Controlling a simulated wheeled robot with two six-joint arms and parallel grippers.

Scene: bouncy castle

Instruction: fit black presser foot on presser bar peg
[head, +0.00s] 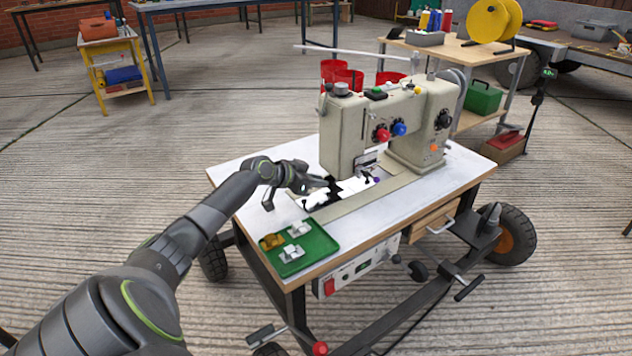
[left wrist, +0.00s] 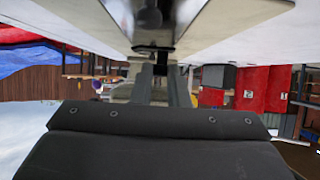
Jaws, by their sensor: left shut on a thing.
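The sewing machine (head: 345,133) stands on a white-topped wheeled table (head: 385,212). My left gripper (head: 324,187) reaches in from the left, low beside the needle area under the machine head. It is shut on a small dark piece (head: 335,186), which appears to be the black presser foot. The presser bar area (head: 364,162) is just to the right of the gripper, under the head. The peg itself is too small to make out, and I cannot tell whether the foot touches it. In the left wrist view, a dark piece (left wrist: 152,40) shows between pale surfaces at the top.
A green tray (head: 312,252) at the table's front left corner holds two pale metal parts (head: 294,239) and an amber item (head: 272,241). Red cups (head: 345,77) stand behind the machine. The table top left of the tray and gripper is mostly clear.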

